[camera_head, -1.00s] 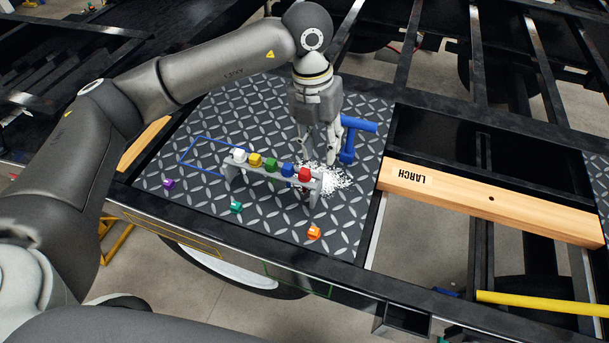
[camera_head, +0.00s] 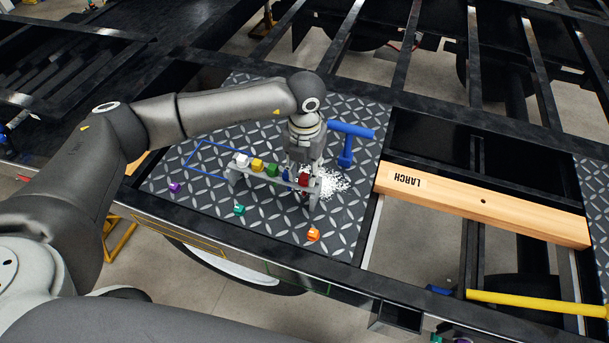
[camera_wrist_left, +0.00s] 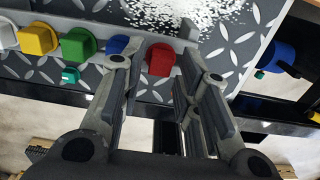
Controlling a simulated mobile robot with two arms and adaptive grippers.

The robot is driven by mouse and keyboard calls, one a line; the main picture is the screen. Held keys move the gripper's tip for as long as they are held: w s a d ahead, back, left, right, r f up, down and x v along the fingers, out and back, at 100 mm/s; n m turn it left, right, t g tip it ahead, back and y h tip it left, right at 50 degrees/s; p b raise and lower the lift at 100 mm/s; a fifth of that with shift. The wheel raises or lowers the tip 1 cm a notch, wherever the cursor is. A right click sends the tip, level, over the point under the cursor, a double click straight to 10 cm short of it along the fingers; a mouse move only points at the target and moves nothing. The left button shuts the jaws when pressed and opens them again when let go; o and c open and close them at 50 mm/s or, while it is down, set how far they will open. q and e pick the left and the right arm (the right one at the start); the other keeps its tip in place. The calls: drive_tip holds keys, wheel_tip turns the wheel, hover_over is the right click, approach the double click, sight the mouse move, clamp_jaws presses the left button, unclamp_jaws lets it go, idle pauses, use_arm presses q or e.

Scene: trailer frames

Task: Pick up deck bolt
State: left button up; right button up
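Coloured bolt-like pieces stand in a row on a grey rack (camera_head: 232,177): white (camera_head: 241,160), yellow (camera_head: 257,165), green (camera_head: 272,170), blue (camera_head: 286,174) and red (camera_head: 304,179). My left gripper (camera_head: 303,172) points down at the rack's right end. In the left wrist view its fingers (camera_wrist_left: 167,69) are spread, with the red piece (camera_wrist_left: 160,60) showing between the fingertips. The blue piece (camera_wrist_left: 117,44) is partly hidden by one finger. I cannot tell whether a finger touches the red piece. My right gripper is not in view.
Loose purple (camera_head: 174,187), teal (camera_head: 239,209) and orange (camera_head: 313,235) pieces lie on the tread plate (camera_head: 270,230). White granules (camera_head: 335,184) and a blue tool (camera_head: 347,145) are close behind the gripper. A LARCH plank (camera_head: 480,203) lies right, beside open frame gaps.

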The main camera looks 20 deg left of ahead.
use_arm(q)
drive_tip(key=shift+f, duration=0.35)
drive_tip(key=shift+c, duration=0.4)
clamp_jaws()
drive_tip(key=shift+r, duration=0.1)
